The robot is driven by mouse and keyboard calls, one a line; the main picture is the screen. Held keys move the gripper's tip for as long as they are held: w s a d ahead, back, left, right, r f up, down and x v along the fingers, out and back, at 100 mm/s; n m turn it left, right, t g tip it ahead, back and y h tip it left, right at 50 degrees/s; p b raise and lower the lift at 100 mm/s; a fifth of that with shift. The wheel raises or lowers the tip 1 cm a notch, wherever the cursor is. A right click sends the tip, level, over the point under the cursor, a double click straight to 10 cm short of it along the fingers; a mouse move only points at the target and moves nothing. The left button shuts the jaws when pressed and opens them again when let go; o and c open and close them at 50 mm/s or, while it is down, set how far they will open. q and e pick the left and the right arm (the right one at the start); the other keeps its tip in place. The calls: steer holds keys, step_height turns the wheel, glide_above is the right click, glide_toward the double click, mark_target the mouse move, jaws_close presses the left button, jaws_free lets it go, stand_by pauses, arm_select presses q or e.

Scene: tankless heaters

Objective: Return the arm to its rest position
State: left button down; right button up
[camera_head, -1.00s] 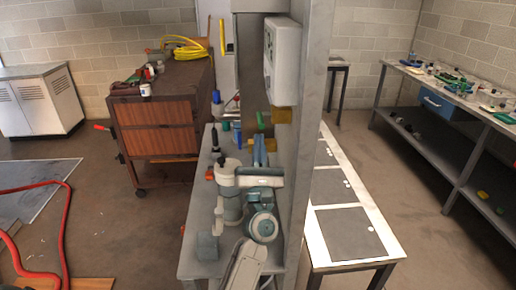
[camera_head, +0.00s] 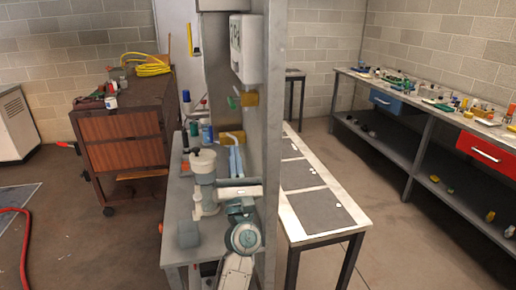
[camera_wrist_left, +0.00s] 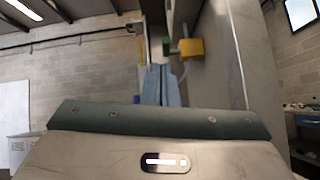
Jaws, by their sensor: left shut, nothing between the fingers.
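My left gripper (camera_head: 236,160) shows in the head view as two blue-grey fingers, closed together and pointing away from me. My left arm (camera_head: 243,236) is folded below it, over the right side of the grey workbench (camera_head: 184,246), close to the grey wall panel. In the left wrist view the gripper (camera_wrist_left: 161,84) is also shut, with nothing between the fingers. Its fingers point toward a yellow block (camera_wrist_left: 191,48) and a green part beside it. My right gripper is not in view.
The grey wall panel (camera_head: 271,150) stands just right of my left arm. A white wall-mounted heater (camera_head: 246,48) hangs above. A white canister (camera_head: 202,166) stands on the workbench left of the gripper. Another table (camera_head: 313,222) lies beyond the panel. Open floor shows at left and right.

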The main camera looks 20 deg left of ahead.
arm_select(q)
steer(key=s+d+f+m+g+h, duration=0.25)
steer(key=s+f+m+h, duration=0.2)
steer(key=f+m, duration=0.45)
steer(key=s+d+f+m+g+h, duration=0.25)
steer(key=f+m+h, duration=0.4)
steer(key=m, duration=0.45)
steer(key=s+d+f+m+g+h, duration=0.2)
steer(key=s+f+m+g+h, duration=0.25)
steer(key=f+m, duration=0.5)
steer(key=s+a+f+m+g+y, duration=0.1)
steer(key=s+a+f+m+g, duration=0.25)
steer(key=s, duration=0.45)
steer(key=s+a+f+m+g+y, duration=0.1)
steer(key=s+a+f+m+g, duration=0.2)
steer(key=s, duration=0.4)
steer(key=s+a+f+m+g+y, duration=0.1)
steer(key=s+f+m+g+y, duration=0.2)
steer(key=s, duration=0.5)
steer(key=a+f+g+h, duration=0.2)
steer(key=a+f, duration=0.1)
steer(key=f, duration=2.9)
steer(key=s+a+f+g, duration=0.1)
steer(key=s+f, duration=1.6)
steer(key=f, duration=0.1)
steer(key=shift+s+f+m, duration=0.25)
steer(key=shift+s+m, duration=0.05)
steer(key=shift+s, duration=0.1)
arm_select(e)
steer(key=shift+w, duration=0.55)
